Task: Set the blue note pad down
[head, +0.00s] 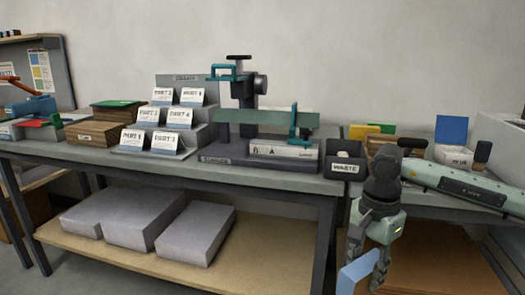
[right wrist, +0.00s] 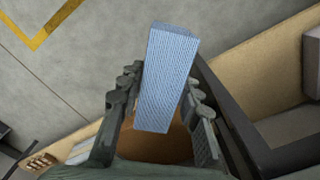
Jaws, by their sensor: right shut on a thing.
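The blue note pad (head: 355,275) is held by my right gripper (head: 368,264) at the bottom of the head view, in front of the table's edge and below its top. The head view cuts off the pad's lower part. In the right wrist view the pad (right wrist: 167,75) is a light blue block standing out between the two dark fingers (right wrist: 158,118). My right gripper is shut on it. Floor shows behind the pad in the wrist view. My left gripper is in neither view.
A second table at the right holds stacked pads and a white box (head: 453,156). Grey packs (head: 145,222) lie on the lower shelf (head: 110,262).

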